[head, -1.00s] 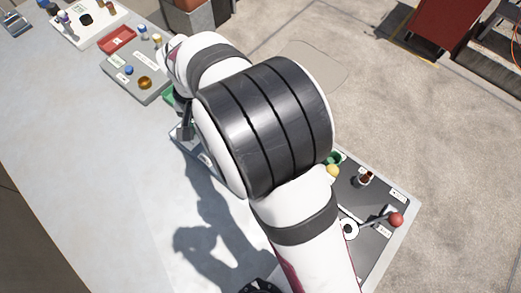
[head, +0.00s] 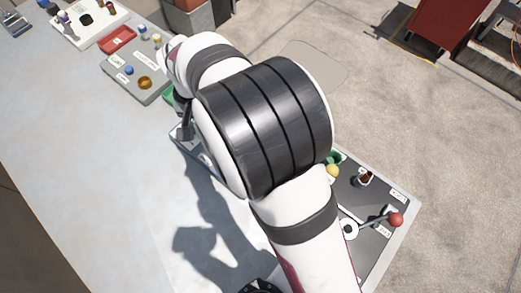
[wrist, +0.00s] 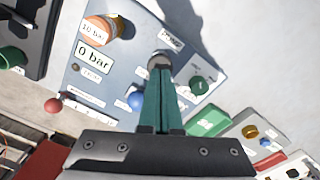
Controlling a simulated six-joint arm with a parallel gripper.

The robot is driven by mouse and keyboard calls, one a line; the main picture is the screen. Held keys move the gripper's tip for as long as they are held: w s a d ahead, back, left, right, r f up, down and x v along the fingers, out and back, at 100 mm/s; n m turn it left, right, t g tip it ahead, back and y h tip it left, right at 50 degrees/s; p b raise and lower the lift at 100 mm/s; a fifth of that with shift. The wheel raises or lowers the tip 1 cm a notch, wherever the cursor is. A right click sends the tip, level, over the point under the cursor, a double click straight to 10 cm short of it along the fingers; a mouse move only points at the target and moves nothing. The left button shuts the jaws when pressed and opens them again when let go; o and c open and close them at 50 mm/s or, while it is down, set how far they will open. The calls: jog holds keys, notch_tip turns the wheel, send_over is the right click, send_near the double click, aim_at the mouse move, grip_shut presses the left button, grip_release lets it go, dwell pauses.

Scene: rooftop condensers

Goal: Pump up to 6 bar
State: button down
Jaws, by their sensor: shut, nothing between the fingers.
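An orange knob (wrist: 103,30) sits by these labels. The panel also carries a red ball (wrist: 53,105), a blue knob (wrist: 136,100) and a dark green knob (wrist: 199,85). My gripper (wrist: 160,75) is shut and empty, its green fingers reaching over the panel to a dark round part at their tips. I cannot tell whether they touch it. In the head view my arm hides most of the panel there.
In the head view, a dark panel with a red-balled lever (head: 396,219) and a yellow ball (head: 332,170) shows at the right. A grey box with knobs (head: 140,85) and a red tray (head: 117,40) stand farther left. The worktop at lower left is bare.

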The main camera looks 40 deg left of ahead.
jog(key=shift+f, duration=0.25)
jog(key=shift+f, duration=1.55)
jog(key=shift+r, duration=1.85)
jog(key=shift+f, duration=0.1)
jog(key=shift+f, duration=1.8)
jog(key=shift+r, duration=1.9)
jog(key=shift+f, duration=0.35)
